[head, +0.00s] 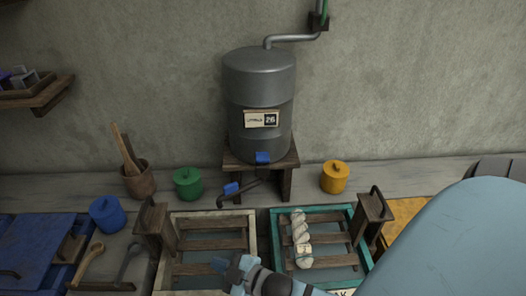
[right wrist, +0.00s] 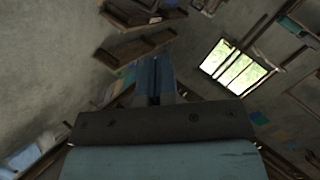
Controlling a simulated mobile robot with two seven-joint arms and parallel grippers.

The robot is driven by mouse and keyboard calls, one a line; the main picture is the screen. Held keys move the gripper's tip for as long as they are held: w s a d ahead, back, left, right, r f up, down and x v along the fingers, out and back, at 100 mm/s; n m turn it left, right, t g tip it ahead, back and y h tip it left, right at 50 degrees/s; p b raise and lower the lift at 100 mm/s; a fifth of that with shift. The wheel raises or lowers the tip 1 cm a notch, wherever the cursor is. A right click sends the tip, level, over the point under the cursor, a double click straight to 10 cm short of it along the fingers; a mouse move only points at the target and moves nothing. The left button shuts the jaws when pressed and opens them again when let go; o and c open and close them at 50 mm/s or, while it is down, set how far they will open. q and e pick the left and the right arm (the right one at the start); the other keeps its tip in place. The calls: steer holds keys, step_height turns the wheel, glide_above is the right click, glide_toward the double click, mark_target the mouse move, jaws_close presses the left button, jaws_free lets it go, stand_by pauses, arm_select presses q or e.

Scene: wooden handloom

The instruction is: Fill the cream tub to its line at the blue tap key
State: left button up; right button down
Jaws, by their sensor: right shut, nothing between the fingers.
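The cream tub (head: 252,224) stands at the front middle, its cream rim around wooden slats and a grey-blue bottom. The blue tap key (head: 231,188) sits on a dark spout (head: 246,188) that angles down over the back of this tub. No stream shows at the spout. Another blue piece (head: 263,157) is at the foot of the metal tank (head: 258,100). My right gripper (head: 236,268) is over the front right part of the cream tub, apart from the key. Its fingers also show together and empty in the right wrist view (right wrist: 154,72). The fill line cannot be made out.
A teal-rimmed tub (head: 359,262) with a pale twisted skein (head: 300,232) is to the right. Wooden handled posts (head: 154,226) flank the tubs. Green (head: 188,184), blue (head: 105,215) and yellow (head: 335,177) lidded pots stand around. Wooden tools (head: 88,262) lie at left.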

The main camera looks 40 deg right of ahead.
steer(key=w+a+r+n+g+y+b, duration=0.1)
steer(key=w+r+n+g+y, duration=0.3)
steer(key=n, duration=0.7)
steer(key=w+a+r+n+g+y+b, duration=0.1)
steer(key=a+r+n+g+y, duration=0.1)
steer(key=r+n+y, duration=0.6)
steer(key=w+a+r+n+g+y+b, duration=0.1)
steer(key=w+r+n+g+y, duration=0.15)
steer(key=n, duration=1.05)
steer(key=w+d+r+n+g+h+b, duration=0.1)
steer(key=w+d+r+n+h, duration=0.1)
steer(key=d+n+h, duration=0.5)
steer(key=w+d+r+n+g+h+b, duration=0.1)
steer(key=d+r+n+h, duration=0.3)
steer(key=d, duration=1)
steer(key=w+d+r+n+g+h+b, duration=0.1)
steer(key=d+r+n+h, duration=0.3)
steer(key=d+n+h, duration=0.6)
steer(key=shift+w+d+g+h+b, duration=0.2)
steer(key=shift+w+g+h+b, duration=0.1)
steer(key=shift+w+g+h, duration=0.4)
steer(key=shift+w, duration=0.15)
